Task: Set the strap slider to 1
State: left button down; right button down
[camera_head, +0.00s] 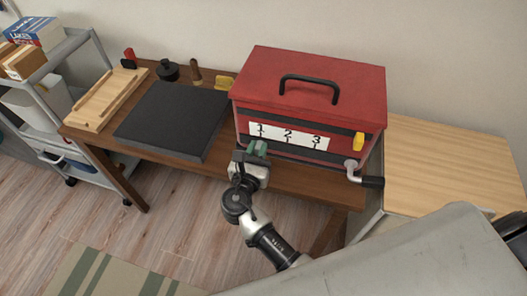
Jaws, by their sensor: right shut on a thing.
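A red box (310,75) with a black top handle stands on the brown table. A dark strap runs across its front, with a white scale (289,136) marked 1, 2 and 3. A green slider (257,148) sits at the left of the strap, just below the mark 1. My right gripper (254,158) is shut on the green slider, and its jaws hide part of it. The slider's exact alignment with the mark is hard to tell. My left gripper is not in view.
A yellow tab (358,141) and a crank with a black grip (368,181) are at the box's right end. A black mat (172,118) and a wooden tray (107,98) lie to the left. A pale wooden cabinet top (450,165) is clear at right.

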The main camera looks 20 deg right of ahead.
jog(key=shift+a, duration=0.1)
jog(key=c, duration=1.4)
grip_release()
jog(key=o, duration=0.4)
jog(key=shift+w+a, duration=0.15)
jog(key=shift+c, duration=0.2)
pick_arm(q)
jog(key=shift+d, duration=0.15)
pick_arm(e)
jog(key=shift+s+a, duration=0.2)
jog(key=shift+s, duration=0.2)
pick_arm(q)
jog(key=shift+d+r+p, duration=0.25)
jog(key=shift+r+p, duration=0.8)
jog(key=shift+p, duration=0.1)
pick_arm(e)
jog(key=v, duration=1)
